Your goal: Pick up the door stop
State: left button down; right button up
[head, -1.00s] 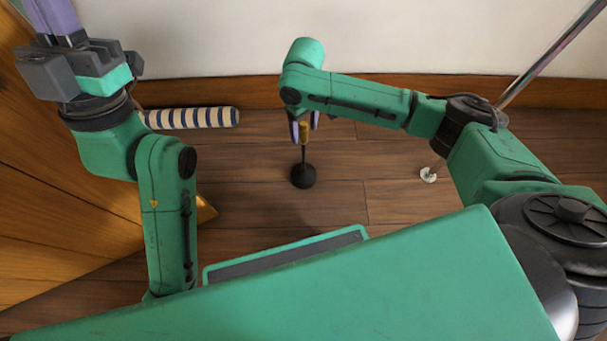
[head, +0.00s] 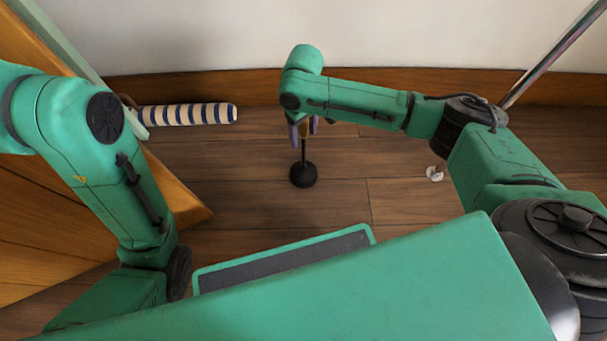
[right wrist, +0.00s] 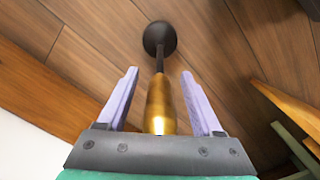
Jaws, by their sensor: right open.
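The door stop has a round black foot (head: 303,175), a thin dark rod and a brass grip (head: 303,130). It stands upright on the wood floor in the middle of the head view. In the right wrist view its brass grip (right wrist: 160,108) lies between my fingers and its black foot shows beyond them. My right gripper (right wrist: 158,74) is open, with one lilac finger on each side of the grip and a gap on both sides. My right gripper (head: 303,127) is partly hidden by its own wrist in the head view. My left gripper is outside the picture.
A striped roll (head: 187,114) lies by the wall at the left. A wooden panel (head: 150,190) with a pale green strip (head: 75,50) stands left. A shiny pole (head: 540,65) leans at the right, near a small white item (head: 435,174). Floor around the foot is clear.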

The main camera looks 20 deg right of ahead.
jog(key=shift+r, duration=0.1)
grip_shut()
dwell(1.2)
jog(key=shift+r, duration=0.1)
